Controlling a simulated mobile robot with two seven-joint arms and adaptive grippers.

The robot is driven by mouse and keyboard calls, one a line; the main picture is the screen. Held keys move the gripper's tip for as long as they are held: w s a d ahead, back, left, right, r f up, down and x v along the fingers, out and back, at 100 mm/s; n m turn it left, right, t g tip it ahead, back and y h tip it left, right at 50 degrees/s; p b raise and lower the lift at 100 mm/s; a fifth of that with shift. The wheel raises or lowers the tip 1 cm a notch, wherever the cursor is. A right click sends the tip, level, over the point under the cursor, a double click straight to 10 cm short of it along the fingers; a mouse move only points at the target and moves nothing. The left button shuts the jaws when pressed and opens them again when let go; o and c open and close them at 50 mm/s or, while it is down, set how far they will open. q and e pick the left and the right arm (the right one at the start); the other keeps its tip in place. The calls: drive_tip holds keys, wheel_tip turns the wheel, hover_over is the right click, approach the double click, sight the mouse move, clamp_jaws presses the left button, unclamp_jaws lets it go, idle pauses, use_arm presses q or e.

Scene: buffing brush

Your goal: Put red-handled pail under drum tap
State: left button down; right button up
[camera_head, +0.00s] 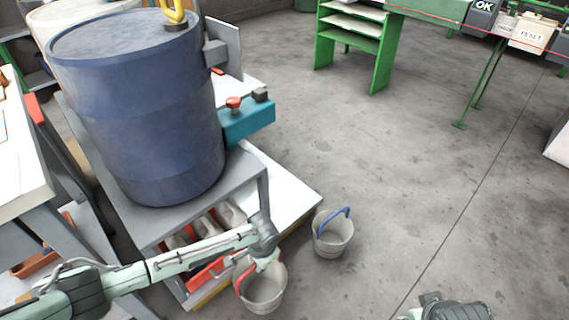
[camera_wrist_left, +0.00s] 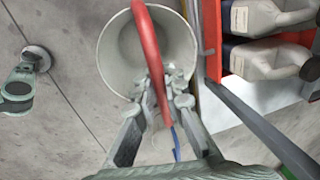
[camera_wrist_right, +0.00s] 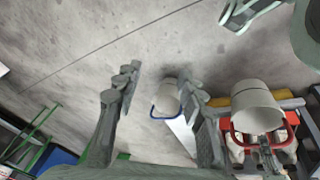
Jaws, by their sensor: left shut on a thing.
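The white red-handled pail (camera_head: 264,296) hangs from my left gripper (camera_head: 264,258) at the front of the drum's stand. In the left wrist view the fingertips (camera_wrist_left: 160,88) are closed around the red handle (camera_wrist_left: 148,40), with the pail (camera_wrist_left: 112,62) beyond them. The pail also shows in the right wrist view (camera_wrist_right: 255,104) and looks raised off the floor. The blue drum (camera_head: 140,110) stands on a grey stand (camera_head: 245,180). I cannot make out its tap clearly. My right gripper (camera_wrist_right: 160,88) is open and empty, its fingers apart; only part of that arm shows in the head view.
A blue-handled pail (camera_head: 333,240) stands on the floor right of the red-handled one. A teal box (camera_head: 248,122) with a red knob juts out beside the drum. Bottles in a red crate (camera_wrist_left: 212,40) sit beneath the stand.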

use_arm(q)
drive_tip(key=a+r+n, duration=0.3)
drive_tip(key=r, duration=0.9)
drive_tip(key=a+r+n+g+p, duration=0.1)
drive_tip(key=a+r+n, duration=0.2)
drive_tip(key=r, duration=1)
drive_tip(key=a+r+n, duration=0.3)
drive_tip(key=r, duration=0.9)
drive_tip(key=shift+a+r+g+y+p, duration=0.15)
drive_tip(key=shift+a+g+y+p, duration=0.1)
drive_tip(key=shift+g+y+p, duration=0.1)
use_arm(e)
drive_tip(key=f, duration=0.3)
drive_tip(key=w+f, duration=0.1)
drive_tip(key=shift+a+f, duration=0.15)
drive_tip(key=shift+a, duration=0.1)
use_arm(q)
drive_tip(key=shift+w, duration=0.1)
use_arm(e)
drive_tip(key=shift+s+d, duration=0.15)
drive_tip(key=shift+s, duration=0.05)
drive_tip(key=shift+s+d, duration=0.1)
drive_tip(key=shift+s, duration=0.05)
use_arm(q)
drive_tip(key=shift+d, duration=0.1)
use_arm(e)
drive_tip(key=shift+s, duration=0.1)
